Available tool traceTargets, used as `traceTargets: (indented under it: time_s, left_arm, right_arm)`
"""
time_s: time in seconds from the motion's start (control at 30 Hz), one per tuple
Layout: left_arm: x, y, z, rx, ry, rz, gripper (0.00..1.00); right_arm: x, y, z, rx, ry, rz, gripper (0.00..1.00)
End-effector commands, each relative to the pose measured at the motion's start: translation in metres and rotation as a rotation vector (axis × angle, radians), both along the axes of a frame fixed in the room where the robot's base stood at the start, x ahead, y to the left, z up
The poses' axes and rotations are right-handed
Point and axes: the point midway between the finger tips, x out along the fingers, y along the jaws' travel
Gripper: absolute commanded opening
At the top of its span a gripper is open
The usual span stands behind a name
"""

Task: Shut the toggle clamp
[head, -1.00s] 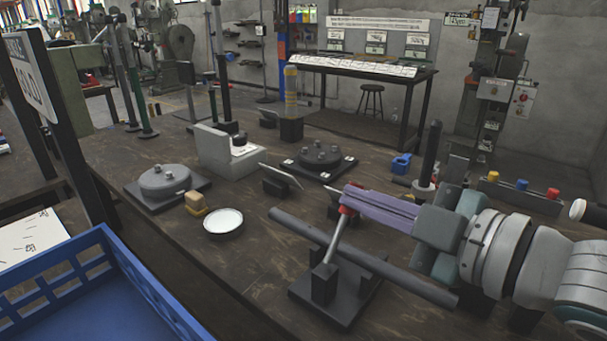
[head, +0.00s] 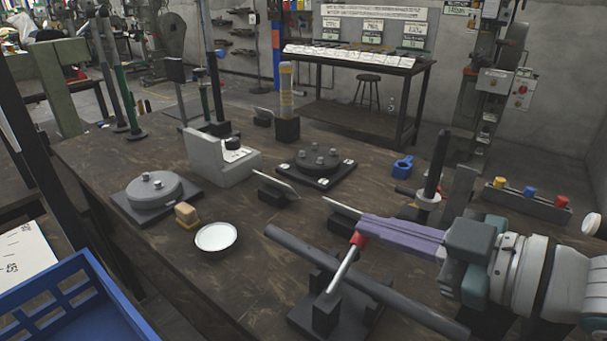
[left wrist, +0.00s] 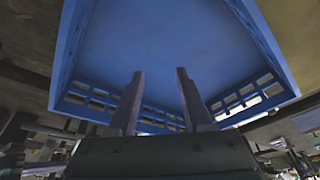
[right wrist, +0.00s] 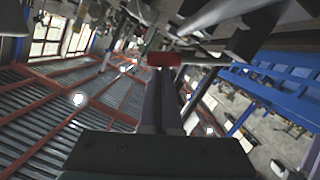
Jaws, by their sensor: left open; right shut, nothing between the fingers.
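The toggle clamp has a dark base (head: 350,322) at the front of the bench and a silver lever (head: 343,268) with a red tip (head: 359,239). The lever stands up, leaning right. A long grey bar (head: 290,247) crosses at the clamp; how they meet is partly hidden. My right gripper (head: 366,228) is shut and empty, its purple fingers at the red tip, apparently touching it. In the right wrist view the red tip (right wrist: 167,59) sits just beyond the shut fingers. My left gripper (left wrist: 160,73) is open and empty in the left wrist view, facing a blue crate (left wrist: 225,112).
The blue crate (head: 85,275) is at the front left. A white dish (head: 216,237), a yellow-brown block (head: 187,213) and a round grey fixture (head: 153,190) lie left of the clamp. A dark post (head: 436,165) and a blue clamp-like part (head: 402,167) stand behind my right gripper.

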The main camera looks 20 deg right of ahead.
Motion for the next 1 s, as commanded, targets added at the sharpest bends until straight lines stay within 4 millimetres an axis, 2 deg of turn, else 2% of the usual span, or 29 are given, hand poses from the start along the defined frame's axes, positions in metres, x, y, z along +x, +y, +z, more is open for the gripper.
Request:
traceTargets:
  time_s: [0.2,0.4,1.0]
  left_arm:
    - [0.000,0.000,-0.013,0.002,0.001,-0.002,0.50]
    - [0.000,0.002,-0.021,0.008,0.001,-0.006,0.50]
    - [0.000,0.002,-0.026,0.010,0.001,-0.006,0.50]
  right_arm:
    - [0.004,-0.005,-0.017,0.002,0.004,-0.001,0.00]
    - [0.007,-0.009,-0.026,0.003,0.003,-0.001,0.00]
    - [0.010,-0.012,-0.034,0.002,0.003,0.000,0.00]
